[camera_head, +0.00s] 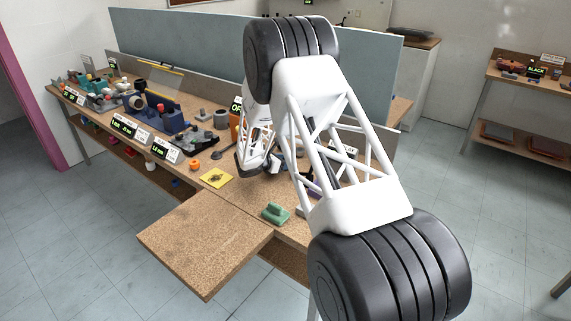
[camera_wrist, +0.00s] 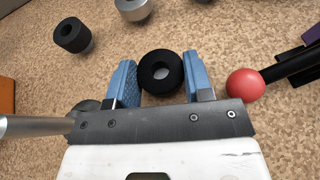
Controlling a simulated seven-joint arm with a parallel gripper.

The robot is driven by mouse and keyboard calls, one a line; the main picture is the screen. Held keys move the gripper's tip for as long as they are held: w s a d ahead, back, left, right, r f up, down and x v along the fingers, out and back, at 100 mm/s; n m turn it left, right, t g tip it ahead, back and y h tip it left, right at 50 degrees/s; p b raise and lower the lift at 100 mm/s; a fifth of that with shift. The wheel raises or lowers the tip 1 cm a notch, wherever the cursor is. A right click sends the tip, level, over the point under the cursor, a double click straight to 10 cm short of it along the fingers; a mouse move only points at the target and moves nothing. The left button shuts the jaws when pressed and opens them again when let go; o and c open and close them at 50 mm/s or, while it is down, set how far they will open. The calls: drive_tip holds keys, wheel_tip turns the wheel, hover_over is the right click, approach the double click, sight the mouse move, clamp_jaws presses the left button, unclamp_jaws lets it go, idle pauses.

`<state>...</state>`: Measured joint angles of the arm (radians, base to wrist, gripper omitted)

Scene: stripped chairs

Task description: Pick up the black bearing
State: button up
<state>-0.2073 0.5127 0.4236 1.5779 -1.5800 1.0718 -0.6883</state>
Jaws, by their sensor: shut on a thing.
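The black bearing (camera_wrist: 161,72), a thick dark ring with a hole in its middle, is between the two blue fingers of my gripper (camera_wrist: 159,68) in the wrist view. The fingers are shut on its left and right sides. I cannot tell whether it touches the tabletop (camera_wrist: 215,40) or is just above it. In the camera_head view my arm covers the fingers and the bearing.
Another black hollow cylinder (camera_wrist: 72,37) stands at upper left in the wrist view, with a metallic part (camera_wrist: 131,8) at the top. A red ball (camera_wrist: 245,84) on a dark rod is close on the right. A green block (camera_head: 275,213) and yellow pad (camera_head: 216,177) lie on the bench.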

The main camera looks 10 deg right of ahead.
drive_tip(key=shift+r, duration=0.15)
drive_tip(key=shift+c, duration=0.2)
drive_tip(key=shift+r, duration=0.55)
wheel_tip(320, 180, up, 2)
drive_tip(key=shift+r, duration=0.1)
drive_tip(key=s, duration=0.5)
drive_tip(key=s+r, duration=0.1)
drive_tip(key=s, duration=1)
drive_tip(key=shift+d+r, duration=0.2)
drive_tip(key=shift+d, duration=0.1)
